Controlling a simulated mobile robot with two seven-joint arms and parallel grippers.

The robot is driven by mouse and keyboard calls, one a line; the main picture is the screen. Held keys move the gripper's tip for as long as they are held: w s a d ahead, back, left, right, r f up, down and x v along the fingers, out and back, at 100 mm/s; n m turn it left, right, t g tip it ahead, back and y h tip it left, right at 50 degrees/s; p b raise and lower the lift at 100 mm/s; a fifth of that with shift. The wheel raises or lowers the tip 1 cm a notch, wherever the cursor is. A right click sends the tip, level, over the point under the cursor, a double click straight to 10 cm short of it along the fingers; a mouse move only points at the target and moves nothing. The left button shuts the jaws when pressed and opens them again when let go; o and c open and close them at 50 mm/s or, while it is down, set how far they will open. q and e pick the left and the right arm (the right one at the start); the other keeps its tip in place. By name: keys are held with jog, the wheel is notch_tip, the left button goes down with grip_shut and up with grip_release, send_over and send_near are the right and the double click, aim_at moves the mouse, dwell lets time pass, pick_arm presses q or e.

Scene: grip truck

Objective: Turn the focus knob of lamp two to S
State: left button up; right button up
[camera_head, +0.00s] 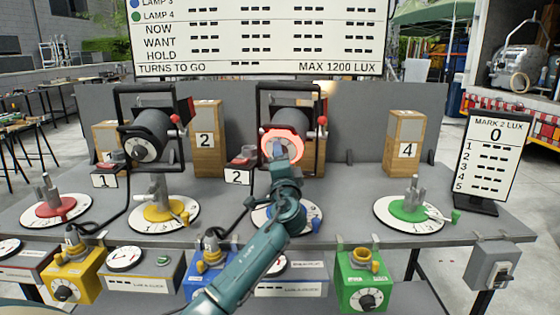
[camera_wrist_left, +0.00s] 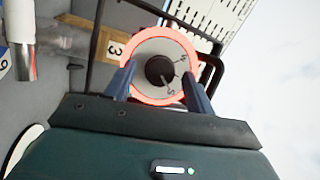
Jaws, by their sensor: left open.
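Lamp two is a black lamp head in a black yoke, behind the plate marked 2 (camera_head: 238,177). Its near end has a grey dial with a glowing red ring (camera_head: 270,134). In the left wrist view the black focus knob (camera_wrist_left: 160,71) sits in the middle of that dial (camera_wrist_left: 148,51), with small dark marks too small to read surely. My left gripper (camera_head: 282,152) is at the dial and hides part of it. In the left wrist view my left gripper (camera_wrist_left: 160,88) is open, one finger on each side of the knob, with gaps to it. Contact with the ring cannot be told. My right gripper is not in view.
Lamp one (camera_head: 148,134) stands to the left with its own yoke. Wooden blocks (camera_head: 405,140) stand along the grey back panel. Coloured round bases (camera_head: 412,212) line the table, with yellow, blue and green boxes (camera_head: 362,280) below its front edge. A lux board (camera_head: 491,150) stands at right.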

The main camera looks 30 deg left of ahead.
pick_arm(q)
jog(key=b+v, duration=0.1)
jog(key=v, duration=1.2)
jog(key=shift+b, duration=0.35)
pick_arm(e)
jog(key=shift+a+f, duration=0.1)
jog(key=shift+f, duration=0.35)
